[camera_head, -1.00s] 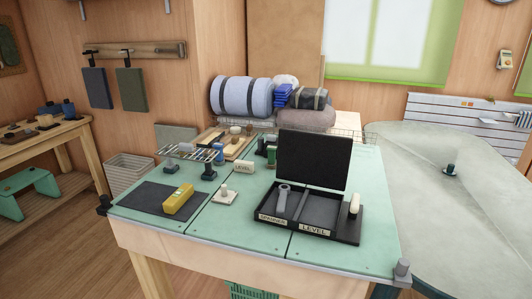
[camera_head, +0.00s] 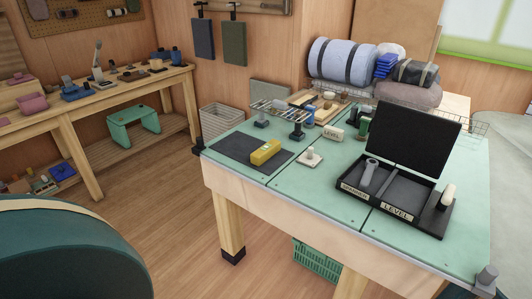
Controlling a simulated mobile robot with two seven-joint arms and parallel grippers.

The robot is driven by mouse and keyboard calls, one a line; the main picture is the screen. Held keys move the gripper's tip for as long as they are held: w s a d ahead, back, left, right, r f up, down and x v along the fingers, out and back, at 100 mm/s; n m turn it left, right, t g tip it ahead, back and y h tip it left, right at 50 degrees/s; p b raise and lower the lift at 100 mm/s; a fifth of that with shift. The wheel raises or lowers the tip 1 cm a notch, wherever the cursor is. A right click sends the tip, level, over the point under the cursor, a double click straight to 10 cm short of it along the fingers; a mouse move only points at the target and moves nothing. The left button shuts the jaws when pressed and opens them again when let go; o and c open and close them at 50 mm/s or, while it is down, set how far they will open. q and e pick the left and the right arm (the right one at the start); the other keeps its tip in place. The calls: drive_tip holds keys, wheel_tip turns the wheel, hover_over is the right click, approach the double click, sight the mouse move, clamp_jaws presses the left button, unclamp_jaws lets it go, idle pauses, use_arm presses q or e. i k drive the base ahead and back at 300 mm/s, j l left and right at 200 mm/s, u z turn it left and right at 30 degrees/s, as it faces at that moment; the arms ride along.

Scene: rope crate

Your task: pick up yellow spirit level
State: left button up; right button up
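The yellow spirit level (camera_head: 265,152) lies on a dark mat (camera_head: 232,147) at the left part of the green-topped table. Nothing touches it from above. An open black case (camera_head: 397,208) stands on the right of the same table, its lid raised. Its front labels read SPANNER and LEVEL. A grey spanner (camera_head: 369,172) lies in the left compartment; the compartment behind the LEVEL label looks empty. Neither of my grippers shows in the head view.
The green table (camera_head: 300,188) has a bare front strip. A wooden workbench (camera_head: 100,104) is at the left. A large dark green rounded object (camera_head: 70,255) fills the lower left. Open floor lies between.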

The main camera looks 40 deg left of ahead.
sight(263, 154)
drive_tip(key=i+j+z, duration=0.1)
drive_tip(key=j+z, duration=0.25)
drive_tip(key=j, duration=0.65)
drive_tip(key=j+z, duration=0.35)
drive_tip(key=j, duration=0.65)
drive_tip(key=k, duration=0.05)
